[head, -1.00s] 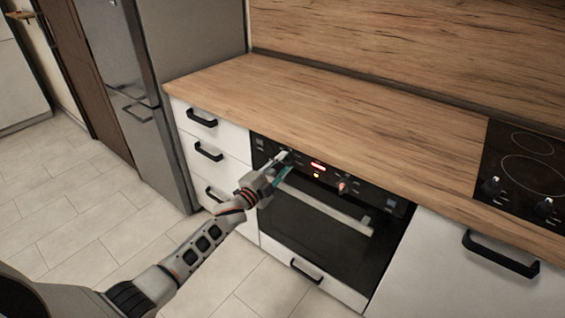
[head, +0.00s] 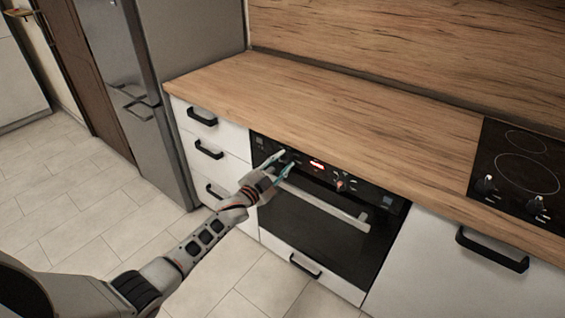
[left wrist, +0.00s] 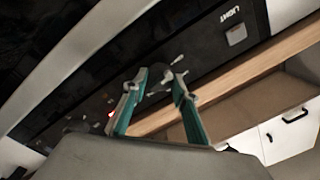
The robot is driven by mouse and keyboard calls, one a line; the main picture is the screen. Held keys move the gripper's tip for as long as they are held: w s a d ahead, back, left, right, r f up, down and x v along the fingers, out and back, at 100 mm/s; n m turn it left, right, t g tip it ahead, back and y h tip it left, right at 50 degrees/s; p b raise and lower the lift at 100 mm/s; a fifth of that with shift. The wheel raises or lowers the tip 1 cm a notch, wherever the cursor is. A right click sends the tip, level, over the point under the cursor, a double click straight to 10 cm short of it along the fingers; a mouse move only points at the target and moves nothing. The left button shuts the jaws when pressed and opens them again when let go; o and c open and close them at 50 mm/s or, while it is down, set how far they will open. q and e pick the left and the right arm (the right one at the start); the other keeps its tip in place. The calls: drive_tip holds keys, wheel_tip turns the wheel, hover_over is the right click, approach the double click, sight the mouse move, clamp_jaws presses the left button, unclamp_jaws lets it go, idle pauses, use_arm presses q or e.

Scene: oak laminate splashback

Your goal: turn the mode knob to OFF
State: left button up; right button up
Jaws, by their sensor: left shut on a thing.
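The oven's control panel (head: 361,190) is black, with a red lit display (head: 317,165). My left gripper (head: 276,166) reaches its left part, with teal-lined fingers on either side of the dark, round mode knob. In the left wrist view the mode knob (left wrist: 157,79) sits between the fingertips of my left gripper (left wrist: 160,84), which is shut on it. White marks surround the knob, too blurred to read, so its setting cannot be told. The fingers mostly hide the knob in the head view. My right gripper is not in view.
A second knob (head: 341,184) is right of the display. The oven door handle (head: 325,207) runs just below the panel. The wooden worktop (head: 330,125) overhangs it and is clear. A square button marked LIGHT (left wrist: 236,36) is near the mode knob.

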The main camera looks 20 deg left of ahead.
use_arm(q)
drive_tip(key=o, duration=1.1)
drive_tip(key=v, duration=1.2)
drive_tip(key=s+d+f+n+g+y, duration=0.1)
drive_tip(key=s+f, duration=0.4)
drive_tip(key=s, duration=0.5)
drive_tip(key=s+d+f+n+g+y, duration=0.1)
drive_tip(key=s+d+f+n+g, duration=0.2)
drive_tip(key=s+f, duration=0.3)
drive_tip(key=s+d+f+n+g, duration=0.2)
drive_tip(key=s+f, duration=0.4)
drive_tip(key=s, duration=0.9)
drive_tip(key=shift+s+f+n+g+y, duration=0.1)
drive_tip(key=shift+s+n+g+y, duration=0.35)
drive_tip(key=shift+n, duration=0.55)
